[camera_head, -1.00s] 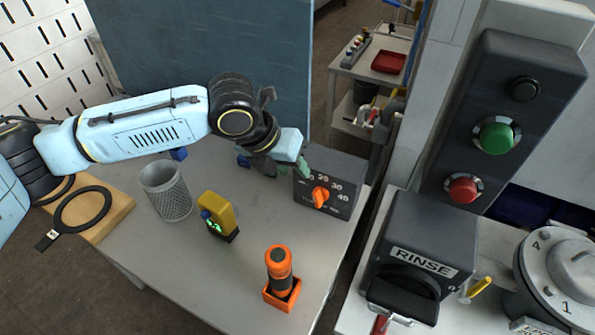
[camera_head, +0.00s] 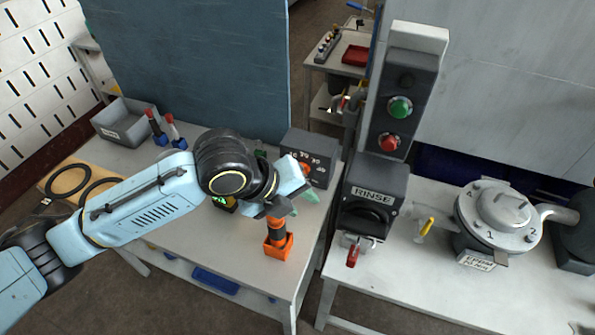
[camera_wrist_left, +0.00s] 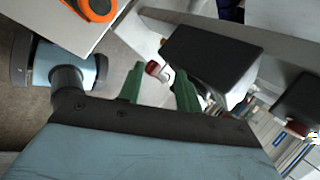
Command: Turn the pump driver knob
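A dark control box (camera_head: 321,153) with a numbered scale stands at the table's far right corner in the head view. Its orange knob (camera_head: 304,169) is partly hidden by my left gripper. My left gripper (camera_head: 303,203) is in front of the box, near and above an orange-and-black tool in its orange holder (camera_head: 279,246). In the left wrist view, the two green fingers (camera_wrist_left: 159,88) are apart with nothing held between them. The knob's pointer direction cannot be made out. My right gripper is not in view.
A RINSE box (camera_head: 373,190) with a red-tipped lever stands on the right table, below a panel with green and red buttons (camera_head: 389,143). A round metal pump-like unit (camera_head: 498,213) is further right. A grey bin (camera_head: 124,124) stands at the back left.

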